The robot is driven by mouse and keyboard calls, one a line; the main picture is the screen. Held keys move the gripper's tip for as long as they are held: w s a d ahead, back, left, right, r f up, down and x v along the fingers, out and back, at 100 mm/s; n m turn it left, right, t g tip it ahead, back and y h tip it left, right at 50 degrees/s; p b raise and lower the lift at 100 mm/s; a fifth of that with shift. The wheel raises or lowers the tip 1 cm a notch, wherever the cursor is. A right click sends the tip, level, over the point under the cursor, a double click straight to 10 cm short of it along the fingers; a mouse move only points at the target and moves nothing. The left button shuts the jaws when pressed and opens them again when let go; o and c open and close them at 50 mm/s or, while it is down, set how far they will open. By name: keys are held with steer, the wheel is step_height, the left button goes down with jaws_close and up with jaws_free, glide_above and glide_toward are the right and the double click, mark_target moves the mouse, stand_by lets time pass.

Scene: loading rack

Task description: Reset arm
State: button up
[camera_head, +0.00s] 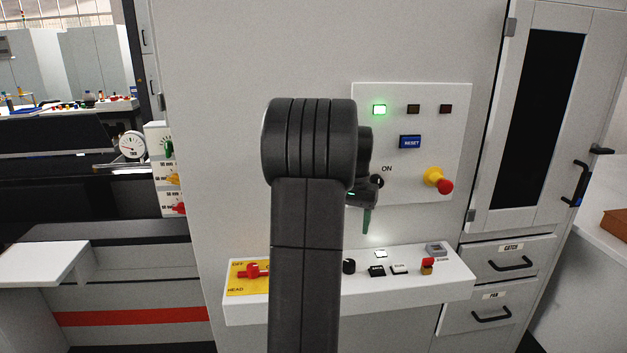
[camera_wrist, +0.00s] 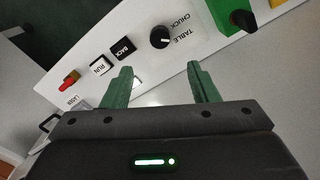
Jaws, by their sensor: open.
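My gripper (camera_wrist: 159,80) is open, with two green fingers spread apart and nothing between them in the wrist view. In the head view its green fingertip (camera_head: 367,222) points down in front of the white cabinet, above the control shelf. My dark arm covers the middle of the head view and hides part of the panel and shelf. The control shelf (camera_head: 452,288) also crosses the wrist view (camera_wrist: 136,38), beyond the fingers. On it a black TABLE CHUCK knob (camera_wrist: 160,37), a black BACK button (camera_wrist: 123,48) and a white RUN button (camera_wrist: 103,65) show.
An upright panel (camera_head: 415,185) has a lit green lamp (camera_head: 379,109), a blue RESET button (camera_head: 410,142) and a red-and-yellow emergency knob (camera_head: 438,181). A red switch (camera_head: 252,270) sits on a yellow plate at the shelf's left. Cabinet drawers (camera_head: 505,262) stand at right.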

step_height(320, 180, down, 12)
steer(key=shift+f+p, duration=0.2)
steer(key=shift+p, duration=0.1)
stand_by(0.3)
step_height(320, 180, up, 14)
step_height(320, 180, down, 14)
steer(key=shift+r, duration=0.25)
steer(key=shift+f+n, duration=0.3)
steer(key=n, duration=0.3)
steer(key=shift+n, duration=0.4)
steer(key=n, duration=0.3)
steer(key=shift+a+n+b, duration=0.1)
steer(key=shift+n+b, duration=0.2)
steer(key=shift+n, duration=0.1)
step_height(320, 180, up, 13)
